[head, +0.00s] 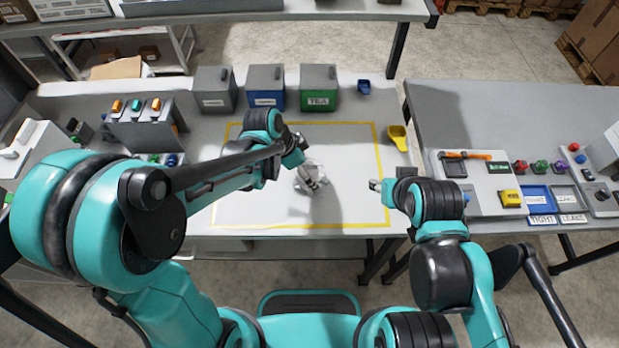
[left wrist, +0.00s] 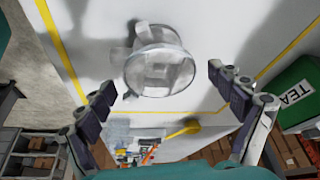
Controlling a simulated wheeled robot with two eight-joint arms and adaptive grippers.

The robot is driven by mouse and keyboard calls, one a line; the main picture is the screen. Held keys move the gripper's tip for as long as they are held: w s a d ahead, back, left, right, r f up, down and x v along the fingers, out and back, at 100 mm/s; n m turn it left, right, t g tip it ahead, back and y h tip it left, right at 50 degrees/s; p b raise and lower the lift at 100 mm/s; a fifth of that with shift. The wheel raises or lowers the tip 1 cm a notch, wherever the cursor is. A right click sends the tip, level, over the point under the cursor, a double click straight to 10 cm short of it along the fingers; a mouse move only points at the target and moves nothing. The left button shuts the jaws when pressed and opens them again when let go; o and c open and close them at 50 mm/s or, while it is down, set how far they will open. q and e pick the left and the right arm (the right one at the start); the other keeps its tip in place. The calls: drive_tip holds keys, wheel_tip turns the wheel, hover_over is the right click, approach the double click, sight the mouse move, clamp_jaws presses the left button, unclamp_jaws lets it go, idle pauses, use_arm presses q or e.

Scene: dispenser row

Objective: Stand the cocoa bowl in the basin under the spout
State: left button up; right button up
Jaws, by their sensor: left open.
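A clear glass bowl (left wrist: 160,70) stands on the white table inside the yellow outline; no label shows on it. In the head view the bowl (head: 300,184) is partly hidden by my left gripper (head: 309,174). In the left wrist view the open fingers of my left gripper (left wrist: 161,84) are spread wide, one on each side of the bowl, apart from it. My right gripper (head: 376,186) is small in the head view, at the right edge of the outlined area, away from the bowl. I cannot make out a basin or spout clearly.
Grey, blue and green bins (head: 318,88) stand along the back; the green one reads TEA. A blue scoop (head: 364,87) and a yellow scoop (head: 398,137) lie at the right. A grey unit with coloured knobs (head: 140,124) stands left. The outlined area's right part is clear.

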use_arm(q)
drive_tip(key=shift+x, duration=1.05)
drive_tip(key=shift+r, duration=0.1)
drive_tip(key=c, duration=1.3)
